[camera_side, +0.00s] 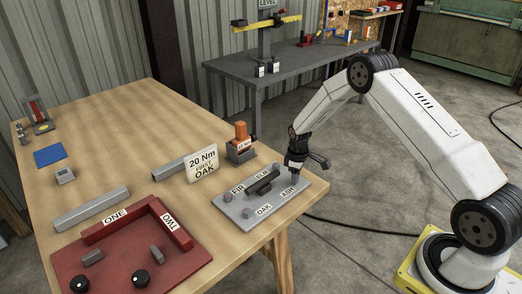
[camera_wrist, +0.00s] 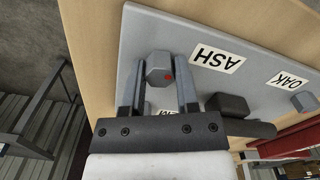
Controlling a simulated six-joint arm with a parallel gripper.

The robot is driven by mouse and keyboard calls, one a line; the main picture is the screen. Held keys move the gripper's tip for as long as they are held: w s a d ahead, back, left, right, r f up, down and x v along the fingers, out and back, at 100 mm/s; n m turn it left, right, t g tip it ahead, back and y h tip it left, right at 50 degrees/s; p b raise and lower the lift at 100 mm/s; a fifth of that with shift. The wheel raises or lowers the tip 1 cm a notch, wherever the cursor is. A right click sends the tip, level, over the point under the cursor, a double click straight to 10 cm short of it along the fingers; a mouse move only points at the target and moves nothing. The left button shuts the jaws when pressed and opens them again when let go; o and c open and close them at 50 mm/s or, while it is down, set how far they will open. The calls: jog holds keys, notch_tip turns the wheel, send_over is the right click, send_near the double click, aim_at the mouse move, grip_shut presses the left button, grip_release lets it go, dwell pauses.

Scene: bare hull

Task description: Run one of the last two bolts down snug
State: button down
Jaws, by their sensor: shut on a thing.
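The grey plate (camera_side: 235,211) lies near the table's right edge, with labels FIR, ELM, OAK and ASH. My gripper (camera_side: 294,170) is low over the plate's right corner beside ASH. In the wrist view my gripper (camera_wrist: 160,90) is shut on the ASH bolt (camera_wrist: 158,68), a grey hex head with a red dot. The OAK bolt (camera_side: 246,213) stands by its label and also shows in the wrist view (camera_wrist: 303,101). Other bolt heads sit by FIR (camera_side: 227,197) and ELM (camera_side: 276,167). How far the ASH bolt is seated cannot be told.
A dark raised bar (camera_side: 262,182) crosses the plate's middle. A sign (camera_side: 202,162) reading "20 Nm FIRST OAK" stands behind. A red tray (camera_side: 125,264) marked ONE and TWO is front left. An orange-topped device (camera_side: 240,148) stands behind the plate; grey bars (camera_side: 90,211) lie on the table.

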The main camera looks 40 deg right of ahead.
jog(key=m, duration=0.5)
jog(key=shift+m, duration=0.4)
jog(key=m, duration=1.2)
jog(key=shift+m, duration=0.4)
jog(key=m, duration=0.6)
jog(key=shift+c, duration=1.8)
grip_release()
